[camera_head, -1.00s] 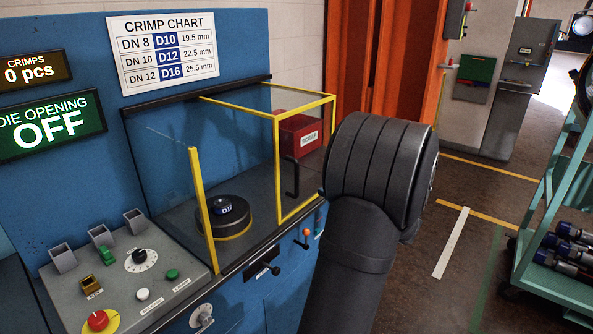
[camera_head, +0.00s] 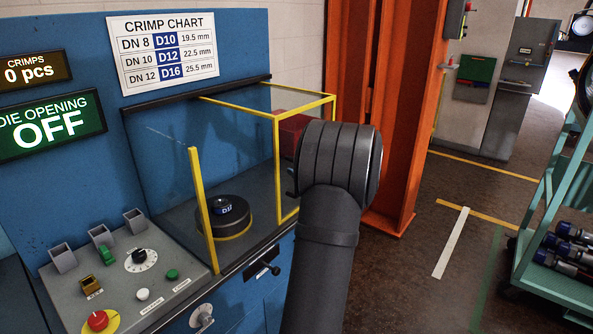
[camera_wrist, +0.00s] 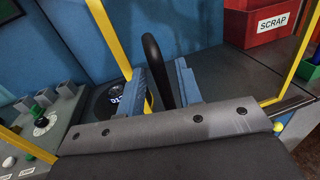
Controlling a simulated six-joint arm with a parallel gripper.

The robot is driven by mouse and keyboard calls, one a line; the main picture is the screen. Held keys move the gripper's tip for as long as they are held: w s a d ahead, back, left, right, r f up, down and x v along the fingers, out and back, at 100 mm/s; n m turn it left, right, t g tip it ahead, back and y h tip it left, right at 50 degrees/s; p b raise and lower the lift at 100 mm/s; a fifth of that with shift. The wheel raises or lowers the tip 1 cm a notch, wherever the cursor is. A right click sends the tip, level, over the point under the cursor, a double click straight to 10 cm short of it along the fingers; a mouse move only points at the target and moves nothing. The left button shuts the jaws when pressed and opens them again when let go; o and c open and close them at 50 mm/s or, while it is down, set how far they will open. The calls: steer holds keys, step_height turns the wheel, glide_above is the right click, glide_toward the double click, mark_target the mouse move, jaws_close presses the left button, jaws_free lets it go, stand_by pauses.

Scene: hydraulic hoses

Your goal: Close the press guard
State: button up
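The press guard (camera_head: 278,165) is a clear, yellow-framed panel at the right of the press bay. The bay's front is open between it and a yellow post (camera_head: 201,205) on the left. The guard's black handle (camera_wrist: 156,68) shows in the wrist view; the arm mostly hides it in the head view. My gripper (camera_wrist: 158,75) is open, with one blue-grey finger on each side of the handle and visible gaps between. In the head view my dark arm covers the gripper. A round black die block (camera_head: 228,216) stands inside the bay.
A control panel (camera_head: 120,270) with knobs and buttons is left of the bay. A red SCRAP bin (camera_wrist: 270,22) is beyond the guard on the right. An orange column (camera_head: 400,130) stands behind my arm. A hose cart (camera_head: 556,250) is far right.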

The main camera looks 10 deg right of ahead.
steer(key=shift+x, duration=0.85)
jaws_close()
steer(key=shift+s+a, duration=0.1)
steer(key=shift+a, duration=0.05)
steer(key=s+a, duration=1.7)
steer(key=shift+s+a, duration=0.35)
steer(key=shift+s, duration=0.05)
steer(key=shift+a, duration=0.1)
jaws_free()
steer(key=shift+s, duration=0.1)
